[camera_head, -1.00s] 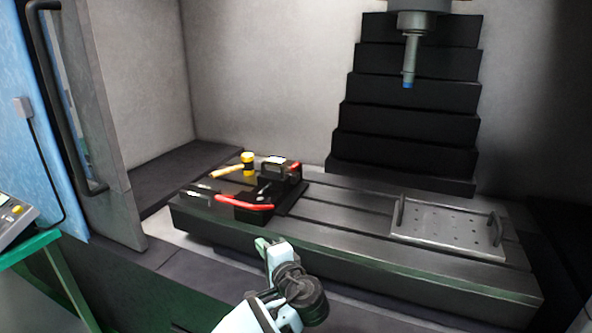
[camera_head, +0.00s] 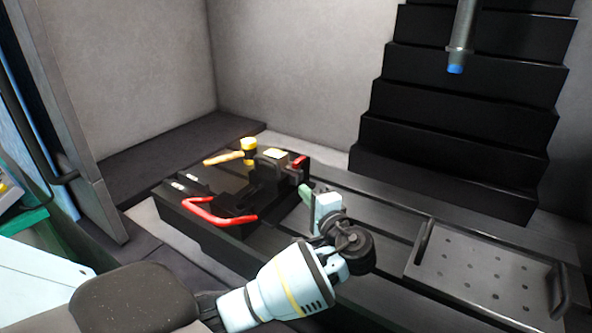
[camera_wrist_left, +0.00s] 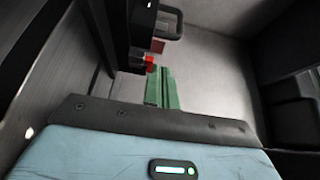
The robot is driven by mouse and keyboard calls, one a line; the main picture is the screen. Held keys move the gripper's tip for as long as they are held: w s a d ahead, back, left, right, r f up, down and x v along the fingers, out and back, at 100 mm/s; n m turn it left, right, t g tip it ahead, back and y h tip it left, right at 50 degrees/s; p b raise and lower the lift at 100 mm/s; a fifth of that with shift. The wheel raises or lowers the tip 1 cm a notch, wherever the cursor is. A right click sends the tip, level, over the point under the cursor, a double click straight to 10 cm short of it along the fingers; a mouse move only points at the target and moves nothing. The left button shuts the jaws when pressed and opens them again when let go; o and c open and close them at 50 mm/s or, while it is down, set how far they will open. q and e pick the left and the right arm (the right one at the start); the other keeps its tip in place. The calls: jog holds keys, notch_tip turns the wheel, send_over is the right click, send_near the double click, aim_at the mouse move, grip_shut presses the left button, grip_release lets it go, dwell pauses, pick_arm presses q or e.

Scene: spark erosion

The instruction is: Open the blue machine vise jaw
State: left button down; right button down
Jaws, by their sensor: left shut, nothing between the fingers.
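A dark machine vise (camera_head: 266,180) sits on the left part of the slotted machine table. No blue shows on it. A small red part (camera_head: 299,162) is at its right end, and a red bent handle (camera_head: 222,218) lies at its near left side. My left gripper (camera_head: 306,194) is just right of the vise, its green fingers shut and empty. In the left wrist view, the shut green fingers (camera_wrist_left: 163,90) are close to the red part (camera_wrist_left: 150,63); I cannot tell whether they touch. My right gripper is not in view.
A yellow-headed mallet (camera_head: 248,150) lies behind the vise. A perforated plate with two handles (camera_head: 480,268) is at the right of the table (camera_head: 385,215). A blue-tipped spindle tool (camera_head: 457,60) hangs above.

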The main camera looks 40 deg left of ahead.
pick_arm(q)
send_near(269, 170)
jog(key=w, duration=0.1)
jog(key=w+a+r, duration=0.1)
jog(key=w+a, duration=0.1)
jog(key=w, duration=0.1)
jog(key=shift+r, duration=0.35)
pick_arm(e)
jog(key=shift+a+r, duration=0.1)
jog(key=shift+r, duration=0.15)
pick_arm(q)
jog(key=shift+f, duration=0.1)
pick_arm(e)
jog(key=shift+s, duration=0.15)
